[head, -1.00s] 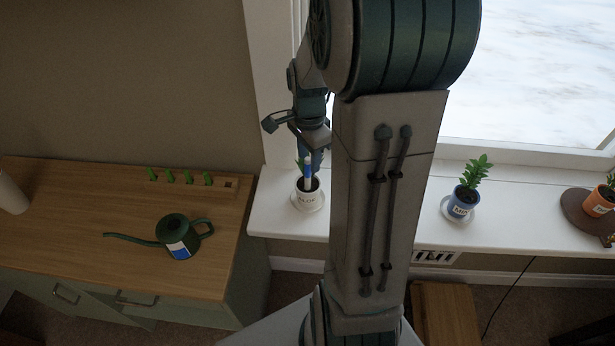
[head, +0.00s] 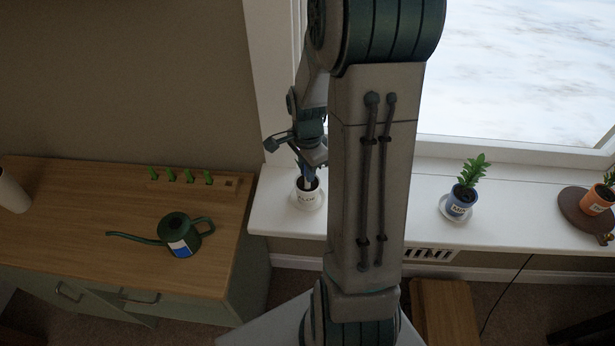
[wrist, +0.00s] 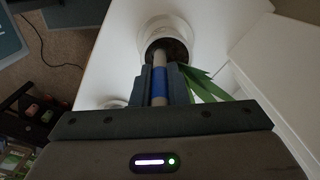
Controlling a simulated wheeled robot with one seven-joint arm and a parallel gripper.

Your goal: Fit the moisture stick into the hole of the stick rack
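The moisture stick (wrist: 159,82), pale grey with a blue band, stands in the white "ALOE" pot (head: 307,197) on the windowsill. Its lower end meets the dark soil in the wrist view. My gripper (wrist: 160,75) is around the stick above the pot, with one finger close against each side; it looks shut on it. In the head view my gripper (head: 310,168) hides most of the stick. The stick rack (head: 218,185) is a wooden strip at the back of the cabinet top. It holds several green-topped sticks, and a dark square hole (head: 231,183) shows at its right end.
A green watering can (head: 180,236) stands on the cabinet (head: 100,205) in front of the rack. Green aloe leaves (wrist: 205,84) are beside my right finger. A blue potted plant (head: 462,199) and an orange one (head: 597,202) stand farther right on the sill.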

